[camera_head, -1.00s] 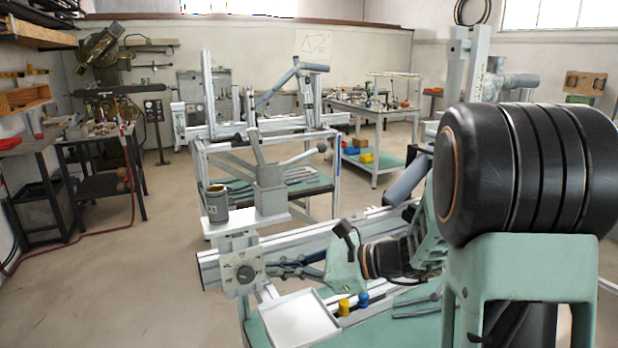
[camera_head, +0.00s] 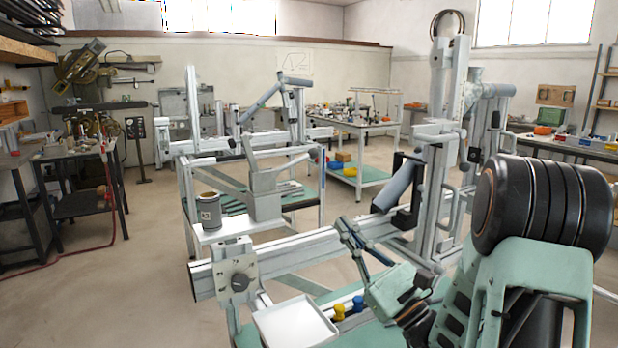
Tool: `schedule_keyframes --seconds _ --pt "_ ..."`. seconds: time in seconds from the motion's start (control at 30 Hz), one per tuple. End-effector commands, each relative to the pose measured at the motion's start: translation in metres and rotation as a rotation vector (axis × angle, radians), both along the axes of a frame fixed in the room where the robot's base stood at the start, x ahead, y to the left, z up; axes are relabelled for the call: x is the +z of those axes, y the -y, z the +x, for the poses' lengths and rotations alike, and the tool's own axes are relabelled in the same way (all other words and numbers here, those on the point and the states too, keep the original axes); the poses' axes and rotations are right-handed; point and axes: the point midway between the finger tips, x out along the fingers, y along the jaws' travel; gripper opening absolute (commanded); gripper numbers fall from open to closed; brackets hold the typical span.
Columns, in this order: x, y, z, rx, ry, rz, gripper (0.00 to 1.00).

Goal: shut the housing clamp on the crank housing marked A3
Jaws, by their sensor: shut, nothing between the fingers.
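A short grey cylinder with an open top (camera_head: 208,213), which looks like the crank housing, stands on a white plate at the left end of the jig. A light mark shows on its front, too small to read. I cannot tell whether the clamp touches the housing. My gripper (camera_head: 346,226) is shut and empty, to the right of and lower in the picture than the clamp, fingers pointing up and left.
A tall jig post (camera_head: 440,160) stands at right. A white tray (camera_head: 296,324) and small yellow and blue pieces lie below. Open floor is at left.

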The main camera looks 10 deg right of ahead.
Motion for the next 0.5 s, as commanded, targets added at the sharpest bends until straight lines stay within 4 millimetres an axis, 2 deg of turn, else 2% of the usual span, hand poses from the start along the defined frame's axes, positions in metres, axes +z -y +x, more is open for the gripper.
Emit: schedule_keyframes --seconds 0.27,0.5 --pt "0.004 -0.004 0.006 0.005 0.000 -0.004 0.00" --pt "0.028 -0.023 0.036 0.006 0.003 -0.004 0.00"
